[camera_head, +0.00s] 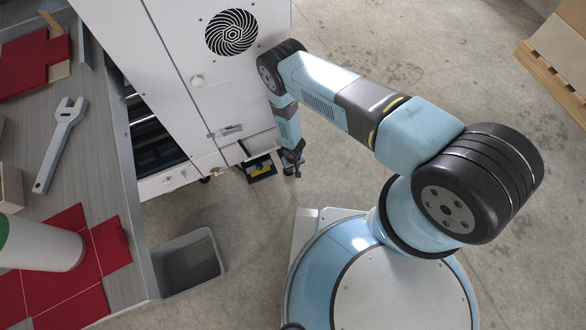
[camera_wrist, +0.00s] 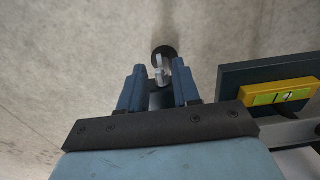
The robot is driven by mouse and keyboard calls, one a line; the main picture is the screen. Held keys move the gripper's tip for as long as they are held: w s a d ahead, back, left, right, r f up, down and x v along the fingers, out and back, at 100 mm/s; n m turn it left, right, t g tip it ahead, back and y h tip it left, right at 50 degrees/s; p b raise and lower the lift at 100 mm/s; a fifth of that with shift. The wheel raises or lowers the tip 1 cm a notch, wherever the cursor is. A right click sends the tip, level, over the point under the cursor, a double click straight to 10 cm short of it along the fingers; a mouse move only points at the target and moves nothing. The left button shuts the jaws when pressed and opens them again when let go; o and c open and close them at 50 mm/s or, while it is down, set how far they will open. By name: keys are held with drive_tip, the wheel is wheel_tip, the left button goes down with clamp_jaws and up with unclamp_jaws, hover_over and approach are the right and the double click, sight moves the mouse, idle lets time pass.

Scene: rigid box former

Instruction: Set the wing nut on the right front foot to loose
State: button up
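In the wrist view, the wing nut (camera_wrist: 159,70) is a small pale metal piece with upright wings in front of a round black foot (camera_wrist: 166,54). My gripper (camera_wrist: 158,73) has its two blue-grey fingers apart, one on each side of the wing nut. A gap shows on the left side; I cannot tell whether the right finger touches it. In the head view, my gripper (camera_head: 292,170) points down close to the floor at the right front corner of the white machine (camera_head: 180,60). The wing nut and its foot cannot be made out there.
A yellow spirit level (camera_wrist: 280,95) on a dark plate is close to the right of my gripper; it also shows in the head view (camera_head: 262,170). A grey bin (camera_head: 188,262) stands by the workbench (camera_head: 95,120), which holds a wrench (camera_head: 62,140).

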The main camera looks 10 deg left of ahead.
drive_tip(key=shift+f, duration=0.95)
clamp_jaws()
